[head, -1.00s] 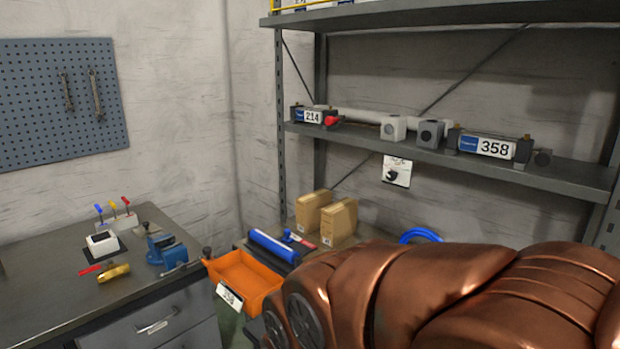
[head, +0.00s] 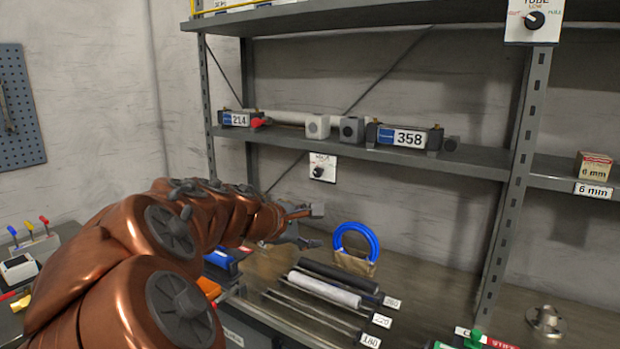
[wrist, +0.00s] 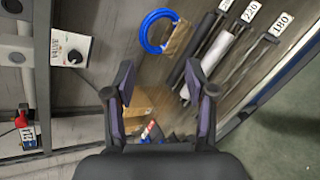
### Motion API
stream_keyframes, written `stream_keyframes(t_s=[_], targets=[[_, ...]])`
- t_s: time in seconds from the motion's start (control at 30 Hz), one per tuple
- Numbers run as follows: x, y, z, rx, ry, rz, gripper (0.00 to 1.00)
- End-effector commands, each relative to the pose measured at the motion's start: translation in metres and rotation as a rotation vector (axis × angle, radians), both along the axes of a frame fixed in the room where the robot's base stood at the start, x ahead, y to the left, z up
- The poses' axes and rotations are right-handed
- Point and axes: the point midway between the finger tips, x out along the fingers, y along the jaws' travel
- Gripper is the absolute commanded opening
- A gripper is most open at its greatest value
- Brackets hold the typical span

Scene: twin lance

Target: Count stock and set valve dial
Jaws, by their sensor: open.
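A white dial plate with a black knob (head: 322,168) hangs below the shelf; the wrist view shows it at upper left (wrist: 74,55). A second dial plate (head: 535,20) is on the shelf upright at upper right. A rack on the bench holds a dark roll (head: 338,276) and a white roll (head: 324,290), with number tags (head: 382,321) at its right end. Numbered units 214 (head: 236,119) and 358 (head: 404,137) stand on the shelf. My gripper (head: 306,226) is open and empty above the bench, below and left of the rack's tags in the wrist view (wrist: 160,82).
A blue ring (head: 356,240) stands by a brown block behind the rack. Cardboard (wrist: 138,112) lies below my fingers in the wrist view. A 6 mm box (head: 594,167) is on the right shelf. A metal flanged piece (head: 545,320) stands front right. An orange bin (head: 208,288) is partly hidden.

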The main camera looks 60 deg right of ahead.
Motion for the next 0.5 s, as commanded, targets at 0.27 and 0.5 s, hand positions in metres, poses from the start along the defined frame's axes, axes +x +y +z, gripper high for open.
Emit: stream_keyframes(t_s=[0.27,0.5], targets=[[0.062,-0.084,0.051,-0.306,0.535,0.198,0.55],[0.108,-0.116,0.048,-0.406,0.864,0.325,0.55]])
